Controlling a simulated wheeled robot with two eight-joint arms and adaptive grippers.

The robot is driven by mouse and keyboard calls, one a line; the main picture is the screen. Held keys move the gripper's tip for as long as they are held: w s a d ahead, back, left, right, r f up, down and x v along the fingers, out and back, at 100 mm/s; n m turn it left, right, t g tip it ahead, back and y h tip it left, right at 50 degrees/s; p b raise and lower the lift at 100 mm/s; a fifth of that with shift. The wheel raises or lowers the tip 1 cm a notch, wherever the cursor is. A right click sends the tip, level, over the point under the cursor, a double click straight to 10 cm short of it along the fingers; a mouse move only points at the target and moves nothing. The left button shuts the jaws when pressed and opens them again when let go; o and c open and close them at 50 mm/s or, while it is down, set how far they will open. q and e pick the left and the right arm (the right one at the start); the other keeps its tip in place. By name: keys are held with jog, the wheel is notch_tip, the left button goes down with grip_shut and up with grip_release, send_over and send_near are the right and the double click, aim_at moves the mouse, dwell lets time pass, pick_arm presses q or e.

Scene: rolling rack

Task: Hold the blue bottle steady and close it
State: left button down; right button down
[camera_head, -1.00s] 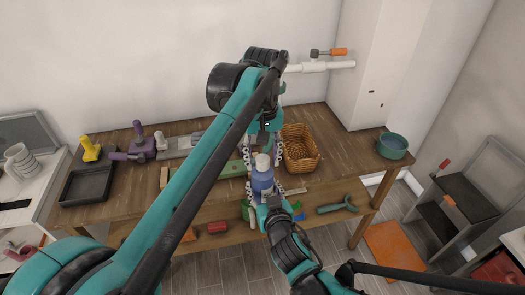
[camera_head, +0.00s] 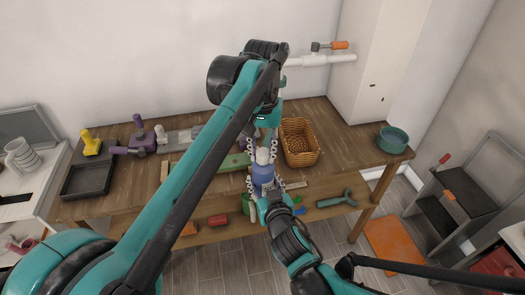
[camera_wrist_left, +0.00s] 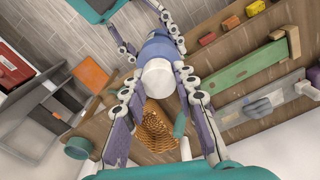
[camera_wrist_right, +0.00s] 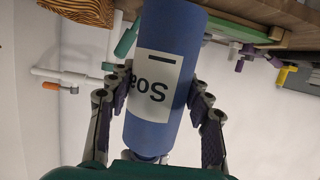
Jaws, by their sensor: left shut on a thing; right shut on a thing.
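The blue bottle (camera_head: 262,176) is held upright in front of the workbench, with a white cap (camera_head: 262,156) at its top. My right gripper (camera_head: 265,186) comes from below and is shut around the bottle's body. The right wrist view shows the bottle (camera_wrist_right: 178,45) between both fingers, its white label (camera_wrist_right: 157,85) facing the camera. My left gripper (camera_head: 263,148) reaches down from above and is shut on the cap. In the left wrist view the cap (camera_wrist_left: 158,78) sits between the fingers, over the blue bottle (camera_wrist_left: 160,47). Whether the cap is fully seated is hidden.
The wooden workbench (camera_head: 330,122) carries a wicker basket (camera_head: 299,142), a teal bowl (camera_head: 392,139), a black tray (camera_head: 87,181) and purple and yellow tools. A lower shelf holds a green wrench-like tool (camera_head: 337,200). A grey step stool (camera_head: 460,195) stands at right.

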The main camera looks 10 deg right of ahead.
pick_arm(q)
jog(key=shift+d+m, duration=0.15)
jog(key=shift+m, duration=0.35)
jog(key=c, duration=1.1)
grip_release()
notch_tip(320, 180, up, 12)
